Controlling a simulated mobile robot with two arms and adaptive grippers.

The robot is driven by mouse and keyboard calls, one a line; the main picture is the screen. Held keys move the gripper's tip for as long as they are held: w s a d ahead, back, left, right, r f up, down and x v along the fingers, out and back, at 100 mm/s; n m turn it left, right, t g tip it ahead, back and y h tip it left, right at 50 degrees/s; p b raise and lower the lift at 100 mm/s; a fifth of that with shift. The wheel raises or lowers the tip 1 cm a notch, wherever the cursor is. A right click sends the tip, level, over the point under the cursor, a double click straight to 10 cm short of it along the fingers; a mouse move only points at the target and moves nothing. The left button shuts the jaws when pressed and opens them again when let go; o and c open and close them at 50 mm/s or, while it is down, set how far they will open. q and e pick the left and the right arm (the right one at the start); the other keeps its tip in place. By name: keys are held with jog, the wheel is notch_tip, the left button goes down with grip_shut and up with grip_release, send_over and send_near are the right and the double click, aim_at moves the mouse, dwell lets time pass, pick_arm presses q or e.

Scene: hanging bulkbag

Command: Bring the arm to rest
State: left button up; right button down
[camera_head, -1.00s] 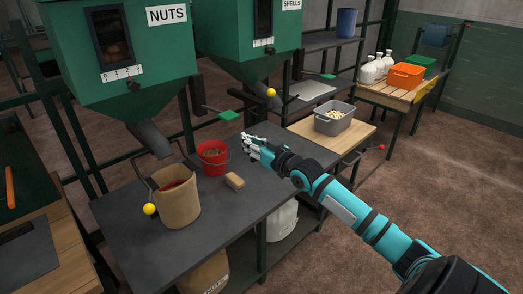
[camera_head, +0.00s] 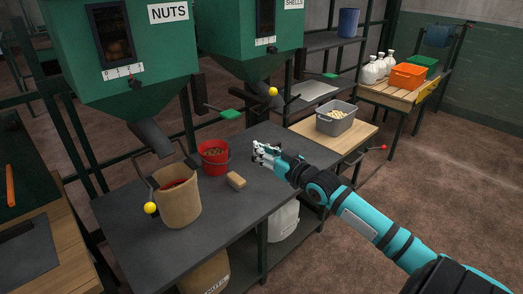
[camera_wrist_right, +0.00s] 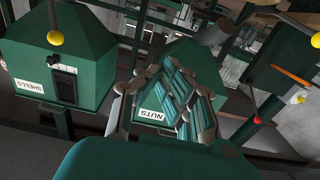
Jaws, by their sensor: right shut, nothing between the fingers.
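My right arm comes in from the lower right in the head view. Its gripper (camera_head: 258,151) is over the right part of the dark table (camera_head: 225,215), to the right of a tan block (camera_head: 236,181). The gripper is shut with nothing held. In the right wrist view the gripper fingers (camera_wrist_right: 168,85) are close together, with the green hoppers behind them. My left gripper does not show in either view.
A red bucket (camera_head: 213,155) and a brown bag (camera_head: 177,196) stand on the table below the NUTS hopper (camera_head: 125,55). A grey bin (camera_head: 335,121) sits on a wooden table behind the gripper. Lever handles with yellow balls (camera_head: 272,91) stick out nearby.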

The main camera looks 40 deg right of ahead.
dwell(0.4)
jog(key=s+d+f+m+g+h, duration=0.1)
jog(key=s+f+g+h, duration=0.2)
jog(key=f, duration=1.4)
jog(key=s+d+f+m+g, duration=0.1)
jog(key=s+d+f+g, duration=0.35)
jog(key=f, duration=1.15)
jog(key=s+a+f+g, duration=0.2)
jog(key=s+a+f, duration=0.3)
jog(key=s+f, duration=0.4)
jog(key=s+a+f+g, duration=0.2)
jog(key=s+a+f, duration=0.4)
jog(key=f, duration=0.4)
jog(key=s+a+f+n+g, duration=0.1)
jog(key=s+a+f, duration=0.3)
jog(key=s, duration=0.5)
jog(key=s+a+f+n+g+y, duration=0.1)
jog(key=s+a+f, duration=0.3)
jog(key=s, duration=0.5)
jog(key=s+a+f+n+g, duration=0.1)
jog(key=s+a+f+g, duration=0.2)
jog(key=s+a, duration=0.3)
jog(key=s+f, duration=0.1)
jog(key=s, duration=0.3)
jog(key=shift+a+f+n, duration=0.2)
jog(key=shift+f+n, duration=0.1)
jog(key=shift+f, duration=0.1)
jog(key=shift+g, duration=0.25)
